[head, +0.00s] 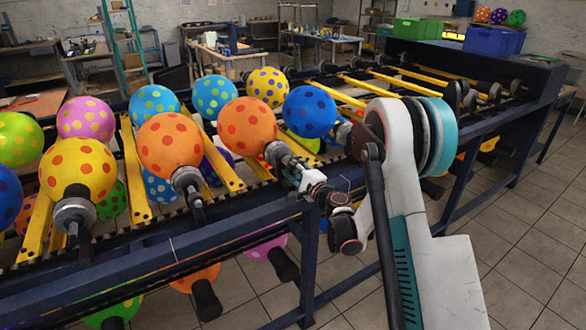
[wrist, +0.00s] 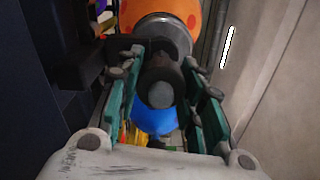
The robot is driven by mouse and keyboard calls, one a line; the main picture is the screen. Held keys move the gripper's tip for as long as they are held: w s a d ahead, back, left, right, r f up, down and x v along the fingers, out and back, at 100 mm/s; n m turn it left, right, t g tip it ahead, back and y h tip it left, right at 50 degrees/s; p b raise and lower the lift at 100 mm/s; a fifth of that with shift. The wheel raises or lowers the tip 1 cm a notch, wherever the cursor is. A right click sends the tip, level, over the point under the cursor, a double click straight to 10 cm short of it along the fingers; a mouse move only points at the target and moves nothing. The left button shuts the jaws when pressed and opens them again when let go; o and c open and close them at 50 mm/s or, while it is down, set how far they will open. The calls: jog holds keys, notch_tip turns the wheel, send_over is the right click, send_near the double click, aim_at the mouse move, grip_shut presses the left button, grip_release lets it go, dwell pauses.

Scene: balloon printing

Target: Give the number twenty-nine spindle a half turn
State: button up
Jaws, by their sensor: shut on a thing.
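My gripper (head: 296,172) is at the near rail of the printing machine, at the spindle (head: 277,154) that bears an orange balloon with darker orange dots (head: 247,126). In the wrist view its two green-padded fingers (wrist: 160,97) stand on both sides of the spindle's dark round end (wrist: 161,92) and are shut on it. Behind that end are the spindle's metal disc (wrist: 164,32) and the orange balloon (wrist: 172,8). I can read no number on this spindle, so I cannot tell from the pictures whether it is twenty-nine.
Neighbouring spindles carry another orange balloon (head: 169,142) and a yellow one (head: 78,169). A blue balloon (head: 309,111) is close beyond my gripper. Yellow bars (head: 134,165) cross the machine, and its dark blue frame (head: 180,245) runs below. Tiled floor (head: 530,240) lies clear at right.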

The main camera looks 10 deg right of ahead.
jog(key=shift+d, duration=0.1)
dwell(0.3)
jog(key=o, duration=1.1)
jog(key=shift+v, duration=3.8)
